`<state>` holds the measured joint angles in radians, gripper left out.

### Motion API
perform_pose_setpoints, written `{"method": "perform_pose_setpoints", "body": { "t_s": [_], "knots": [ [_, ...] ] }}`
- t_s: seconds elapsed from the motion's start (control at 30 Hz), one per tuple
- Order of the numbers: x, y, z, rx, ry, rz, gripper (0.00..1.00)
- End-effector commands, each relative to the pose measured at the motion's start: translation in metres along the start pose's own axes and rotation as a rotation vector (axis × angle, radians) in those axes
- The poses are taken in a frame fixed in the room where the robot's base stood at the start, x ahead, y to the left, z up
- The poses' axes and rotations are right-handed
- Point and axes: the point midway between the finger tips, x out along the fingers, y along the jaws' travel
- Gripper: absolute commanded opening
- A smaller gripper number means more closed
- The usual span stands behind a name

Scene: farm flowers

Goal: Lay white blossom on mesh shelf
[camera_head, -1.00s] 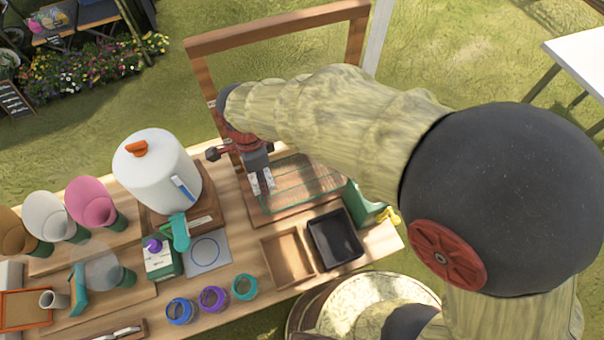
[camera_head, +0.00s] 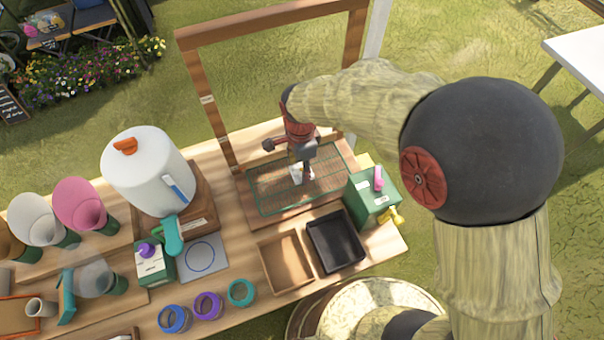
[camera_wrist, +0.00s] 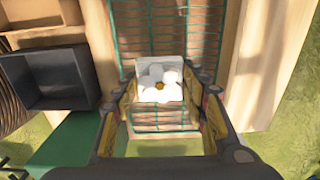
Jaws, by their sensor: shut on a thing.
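The white blossom (camera_wrist: 160,84) has rounded white petals and a small yellow-brown centre. It sits between the fingers of my gripper (camera_wrist: 160,100), which is shut on it, and a pale square shape shows behind the petals. The mesh shelf (camera_head: 268,194) is a green wire grid over a wooden board, and its wires also show in the wrist view (camera_wrist: 145,30). My gripper (camera_head: 302,174) is over the middle of the shelf with the blossom (camera_head: 296,174) at its tips. I cannot tell whether the blossom touches the mesh.
A black tray (camera_head: 336,252) and a wooden tray (camera_head: 276,274) lie in front of the shelf. A green box (camera_head: 372,204) stands at its right. A white dispenser (camera_head: 140,165) stands to the left. A tall wooden frame (camera_head: 208,100) rises behind.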

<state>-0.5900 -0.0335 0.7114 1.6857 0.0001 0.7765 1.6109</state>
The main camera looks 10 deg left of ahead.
Motion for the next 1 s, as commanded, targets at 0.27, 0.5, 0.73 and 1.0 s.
{"method": "perform_pose_setpoints", "body": {
  "t_s": [0.27, 0.5, 0.73, 1.0],
  "knots": [
    [0.036, -0.001, -0.004, 0.0, 0.0, 0.001, 0.2],
    [0.035, -0.001, -0.004, 0.0, 0.0, 0.0, 0.2],
    [0.038, -0.001, -0.004, 0.0, 0.0, 0.001, 0.48],
    [0.038, -0.001, -0.004, 0.0, 0.0, 0.001, 0.61]
  ]
}}
